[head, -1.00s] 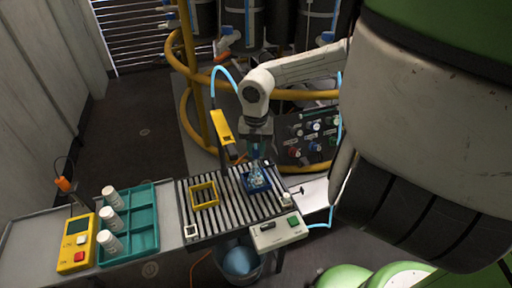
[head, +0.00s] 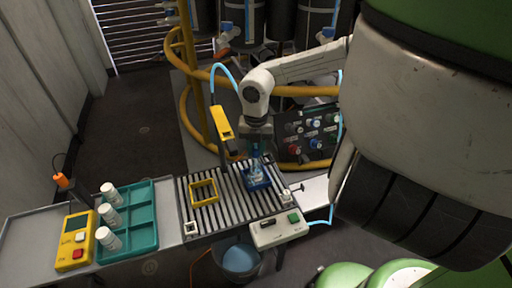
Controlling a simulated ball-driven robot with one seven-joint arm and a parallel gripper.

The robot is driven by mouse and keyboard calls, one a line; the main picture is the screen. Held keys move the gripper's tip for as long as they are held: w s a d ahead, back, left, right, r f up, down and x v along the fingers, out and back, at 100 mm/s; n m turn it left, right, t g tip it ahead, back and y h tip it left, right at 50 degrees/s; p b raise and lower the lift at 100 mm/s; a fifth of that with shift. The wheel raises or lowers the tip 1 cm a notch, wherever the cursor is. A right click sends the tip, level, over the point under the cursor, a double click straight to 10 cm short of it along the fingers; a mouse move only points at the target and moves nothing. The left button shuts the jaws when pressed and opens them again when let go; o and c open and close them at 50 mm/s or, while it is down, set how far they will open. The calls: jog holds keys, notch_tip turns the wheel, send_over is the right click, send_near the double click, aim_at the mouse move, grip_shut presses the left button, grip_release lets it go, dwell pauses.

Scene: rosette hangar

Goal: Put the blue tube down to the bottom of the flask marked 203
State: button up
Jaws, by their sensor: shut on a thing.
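My gripper (head: 257,146) points down over the slatted table and is shut on the blue tube (head: 256,152), of which only a short part shows below the fingers. Right under it, a clear flask (head: 259,173) stands in a blue square holder (head: 266,184) on the slats. The tube's lower end is at or just inside the flask's mouth; its depth cannot be told. No number can be read on the flask at this size. A light-blue hose (head: 221,75) arcs behind the arm.
A yellow square frame (head: 192,198) sits on the slatted table (head: 231,205), left of the blue holder. A teal tray (head: 146,220) with white bottles (head: 110,216) and a yellow device (head: 75,240) stand left. A yellow post tool (head: 221,122) rises close beside the gripper. A control box (head: 279,232) is in front.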

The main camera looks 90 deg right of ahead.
jog(key=o, duration=1.6)
jog(key=shift+r, duration=0.15)
jog(key=shift+r+p, duration=2.05)
jog(key=shift+r, duration=0.8)
